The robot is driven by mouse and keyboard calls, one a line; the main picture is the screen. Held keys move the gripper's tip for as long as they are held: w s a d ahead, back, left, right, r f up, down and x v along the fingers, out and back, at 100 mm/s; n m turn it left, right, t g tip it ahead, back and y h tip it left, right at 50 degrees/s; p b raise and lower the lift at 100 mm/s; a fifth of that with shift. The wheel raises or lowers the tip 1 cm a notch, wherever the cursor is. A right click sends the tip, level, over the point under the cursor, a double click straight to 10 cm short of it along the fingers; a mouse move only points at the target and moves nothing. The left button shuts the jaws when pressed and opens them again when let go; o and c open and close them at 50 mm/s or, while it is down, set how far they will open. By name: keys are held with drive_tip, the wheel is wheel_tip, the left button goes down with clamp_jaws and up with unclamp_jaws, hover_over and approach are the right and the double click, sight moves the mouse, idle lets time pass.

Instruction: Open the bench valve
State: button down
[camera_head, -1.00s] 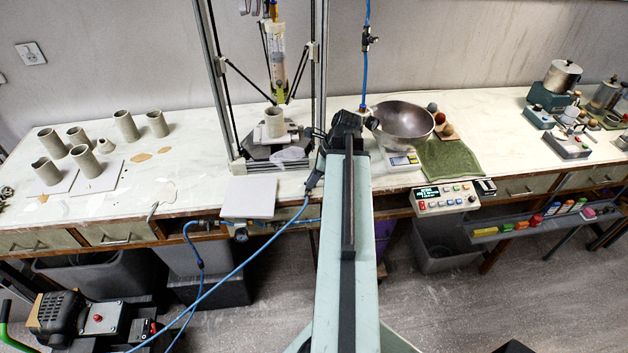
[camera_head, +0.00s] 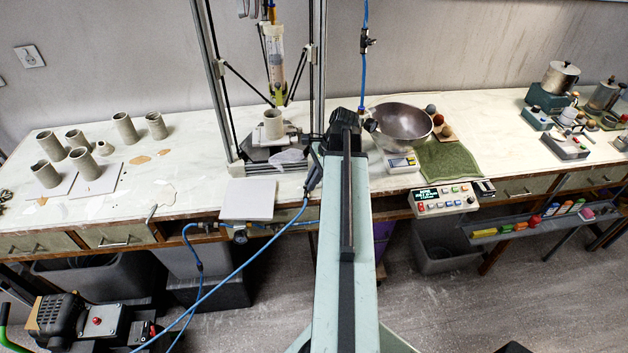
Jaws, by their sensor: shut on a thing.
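My arm reaches forward over the bench, and my gripper (camera_head: 322,143) is at its far end, mostly hidden behind the arm. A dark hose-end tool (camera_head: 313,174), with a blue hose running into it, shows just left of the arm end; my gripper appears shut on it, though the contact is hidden. A small valve (camera_head: 367,41) with a dark handle sits on the blue line hanging at the back, above and right of my gripper and apart from it. Another small fitting (camera_head: 240,235) is on the bench's front edge; I cannot tell which is the bench valve.
A frame machine (camera_head: 270,140) holding a clay cup stands left of my arm. A metal bowl (camera_head: 400,122) on a scale, a green towel (camera_head: 448,160) and a button panel (camera_head: 443,196) are to the right. Clay cylinders (camera_head: 90,160) stand left. The blue hose (camera_head: 245,278) hangs in front.

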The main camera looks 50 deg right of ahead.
drive_tip(key=n+g, duration=0.1)
drive_tip(key=n, duration=0.5)
drive_tip(key=shift+a+n, duration=0.1)
drive_tip(key=shift+n, duration=0.2)
drive_tip(key=n+g, duration=0.1)
drive_tip(key=n, duration=0.5)
drive_tip(key=shift+p, duration=0.4)
drive_tip(key=c, duration=1.5)
unclamp_jaws()
drive_tip(key=shift+c, duration=0.2)
drive_tip(key=shift+w, duration=0.1)
drive_tip(key=p+v, duration=0.7)
drive_tip(key=v, duration=0.1)
drive_tip(key=shift+p, duration=0.3)
